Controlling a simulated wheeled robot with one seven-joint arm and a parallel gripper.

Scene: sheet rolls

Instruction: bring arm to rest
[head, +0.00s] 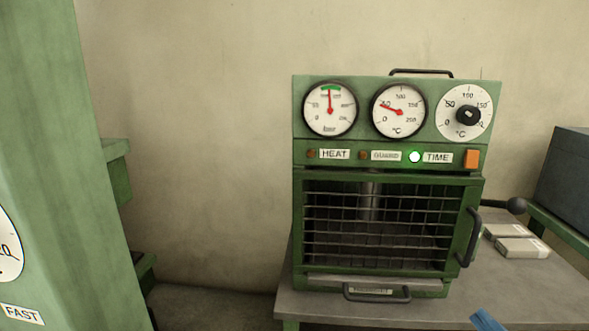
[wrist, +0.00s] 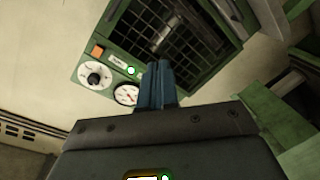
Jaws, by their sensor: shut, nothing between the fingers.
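My gripper (wrist: 158,85) shows in the wrist view with its two blue fingers closed together and nothing between them. In the head view only a blue tip of my gripper (head: 486,320) shows at the bottom edge, in front of the table. The rest of the arm is out of the head view. Beyond the fingers in the wrist view is the green press machine (wrist: 118,50), tilted in the picture. The same green machine (head: 298,150) stands upright on a grey table in the head view, its barred guard closed across the front.
The machine has dials, a lit green TIME lamp (head: 415,157) and an orange switch (head: 471,159). Small pale boxes (head: 522,248) lie on the grey table (head: 430,315) at the right. A dark box (head: 566,180) stands far right. A large green cabinet (head: 60,150) fills the left.

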